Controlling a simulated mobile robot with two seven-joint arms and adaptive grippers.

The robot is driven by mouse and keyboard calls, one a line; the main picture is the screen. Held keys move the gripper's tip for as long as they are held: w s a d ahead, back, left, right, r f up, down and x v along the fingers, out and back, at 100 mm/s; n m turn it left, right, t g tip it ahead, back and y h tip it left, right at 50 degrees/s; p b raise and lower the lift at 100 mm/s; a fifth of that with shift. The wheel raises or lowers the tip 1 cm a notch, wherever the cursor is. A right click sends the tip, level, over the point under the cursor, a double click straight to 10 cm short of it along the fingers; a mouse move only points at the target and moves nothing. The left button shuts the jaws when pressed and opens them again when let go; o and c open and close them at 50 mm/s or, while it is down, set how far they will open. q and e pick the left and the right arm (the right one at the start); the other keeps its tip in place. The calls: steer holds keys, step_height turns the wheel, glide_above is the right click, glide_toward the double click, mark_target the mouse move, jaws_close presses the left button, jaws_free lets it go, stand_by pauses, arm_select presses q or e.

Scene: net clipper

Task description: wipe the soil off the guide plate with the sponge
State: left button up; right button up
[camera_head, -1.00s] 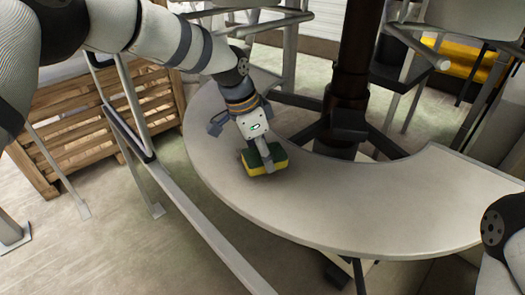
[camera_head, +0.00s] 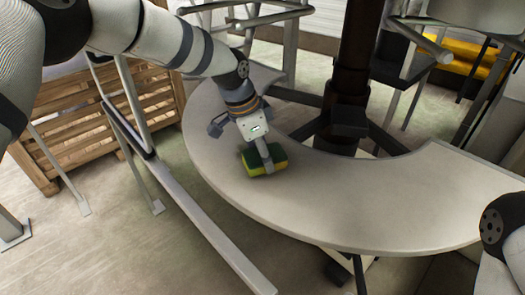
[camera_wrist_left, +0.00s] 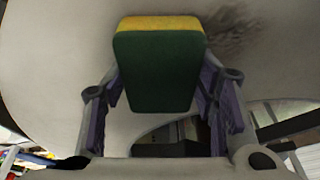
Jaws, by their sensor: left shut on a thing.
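The sponge (camera_head: 263,161), green on one side and yellow on the other, is in my left gripper (camera_head: 262,150) at the left part of the guide plate. My left gripper is shut on it; in the left wrist view the sponge (camera_wrist_left: 158,65) sits between the two fingers (camera_wrist_left: 160,95). The sponge is at the plate surface; exact contact cannot be told. The guide plate (camera_head: 370,205) is a pale, curved, crescent-shaped plate. In the left wrist view a dark soil smudge (camera_wrist_left: 235,28) lies on the plate to the right of the sponge. My right gripper is not in view.
A dark vertical post (camera_head: 350,80) with dark arms stands inside the plate's curve. A grey metal rail (camera_head: 190,205) runs along the left of the plate. A wooden crate (camera_head: 75,140) stands at the far left. The plate's right part is clear.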

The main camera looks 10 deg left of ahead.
arm_select(q)
steer(key=shift+f, duration=0.35)
